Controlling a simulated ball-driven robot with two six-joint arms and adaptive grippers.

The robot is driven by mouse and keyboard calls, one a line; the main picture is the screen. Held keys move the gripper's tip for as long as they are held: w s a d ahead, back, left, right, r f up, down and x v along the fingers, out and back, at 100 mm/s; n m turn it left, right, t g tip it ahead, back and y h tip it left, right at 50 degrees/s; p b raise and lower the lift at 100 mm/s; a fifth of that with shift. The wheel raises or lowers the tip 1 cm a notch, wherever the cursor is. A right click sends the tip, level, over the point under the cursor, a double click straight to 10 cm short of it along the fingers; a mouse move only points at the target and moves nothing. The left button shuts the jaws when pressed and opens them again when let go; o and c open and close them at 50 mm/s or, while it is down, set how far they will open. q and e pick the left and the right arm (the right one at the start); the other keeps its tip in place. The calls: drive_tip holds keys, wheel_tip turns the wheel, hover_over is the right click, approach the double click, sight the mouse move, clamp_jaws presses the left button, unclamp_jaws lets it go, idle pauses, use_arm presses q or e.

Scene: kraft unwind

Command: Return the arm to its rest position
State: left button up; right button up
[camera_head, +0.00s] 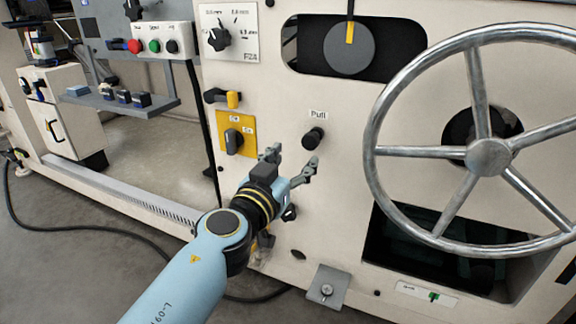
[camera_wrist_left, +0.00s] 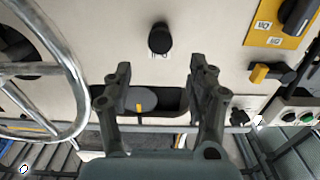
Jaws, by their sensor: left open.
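My left gripper (camera_head: 293,160) is in front of the machine's cream panel, below and left of the black knob (camera_head: 314,137) marked "Pull". Its two fingers are spread apart with nothing between them. In the left wrist view the gripper (camera_wrist_left: 162,85) is also open and empty, and the black knob (camera_wrist_left: 160,38) shows beyond the gap between its fingers, apart from them. My left arm reaches in from the bottom left of the head view. My right gripper is in neither view.
A large metal handwheel (camera_head: 489,157) stands out from the panel on the right. A yellow-plated rotary switch (camera_head: 234,141) is left of the gripper. A grey shelf (camera_head: 120,101) juts out at the left. A black cable (camera_head: 95,232) lies on the floor.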

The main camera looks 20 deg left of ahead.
use_arm(q)
drive_tip(key=shift+s, duration=0.9)
